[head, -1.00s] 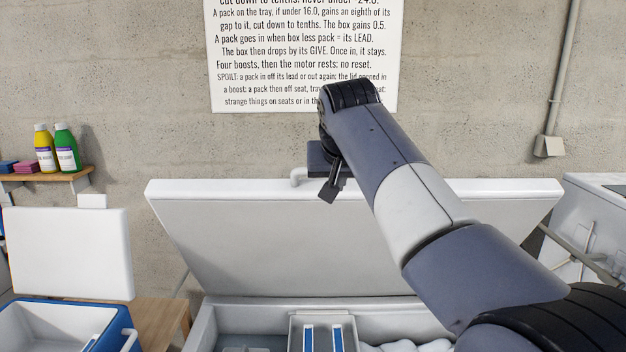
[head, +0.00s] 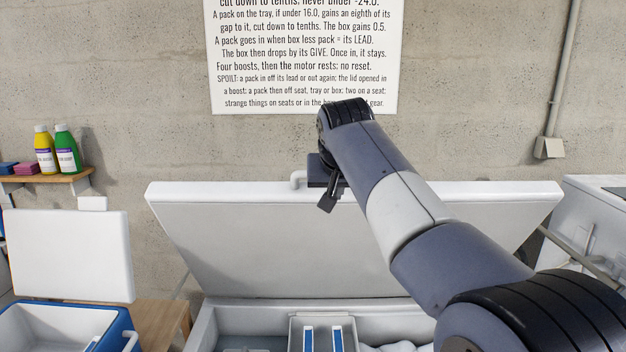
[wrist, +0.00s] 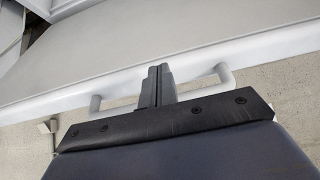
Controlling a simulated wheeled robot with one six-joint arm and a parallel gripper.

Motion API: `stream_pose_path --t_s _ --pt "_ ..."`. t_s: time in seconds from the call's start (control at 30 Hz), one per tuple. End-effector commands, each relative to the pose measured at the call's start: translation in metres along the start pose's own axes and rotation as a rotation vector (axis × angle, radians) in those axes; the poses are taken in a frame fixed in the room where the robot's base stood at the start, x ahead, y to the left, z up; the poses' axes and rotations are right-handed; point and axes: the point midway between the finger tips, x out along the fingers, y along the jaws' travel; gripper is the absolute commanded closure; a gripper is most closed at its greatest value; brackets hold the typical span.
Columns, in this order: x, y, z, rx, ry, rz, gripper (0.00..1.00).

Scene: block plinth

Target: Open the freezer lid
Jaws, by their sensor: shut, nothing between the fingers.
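The freezer lid (head: 300,240) stands raised and tilted back toward the wall, its pale inner face toward me in the head view. Its handle (head: 298,178) shows at the lid's top edge, and in the wrist view the white handle bar (wrist: 228,76) spans both sides of my fingers. My gripper (head: 328,200) is at the lid's top edge beside the handle; in the wrist view its dark fingers (wrist: 158,72) are together with nothing between them. Whether they touch the handle or lid is unclear. The freezer's open box (head: 255,318) is below, partly hidden by my arm.
Inside the freezer are a grey tray with blue strips (head: 322,325) and white lumps (head: 400,346). A blue cooler (head: 60,325) with its white lid up (head: 68,255) stands on a wooden table at left. A shelf (head: 50,184) holds bottles. A text sign hangs on the wall.

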Motion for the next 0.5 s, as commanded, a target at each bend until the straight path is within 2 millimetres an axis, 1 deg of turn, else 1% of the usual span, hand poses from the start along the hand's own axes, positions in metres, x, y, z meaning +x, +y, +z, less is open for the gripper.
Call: stream_pose_path --t_s 0.03,0.2,0.4,0.5 --pt "-0.006 0.0 -0.01 0.001 -0.004 0.0 1.0" --pt "-0.003 0.0 -0.023 0.0 -0.026 0.001 1.0" --pt "0.001 0.0 -0.035 -0.001 -0.046 0.002 1.0" --pt "0.003 -0.001 -0.038 -0.001 -0.051 0.001 1.0"
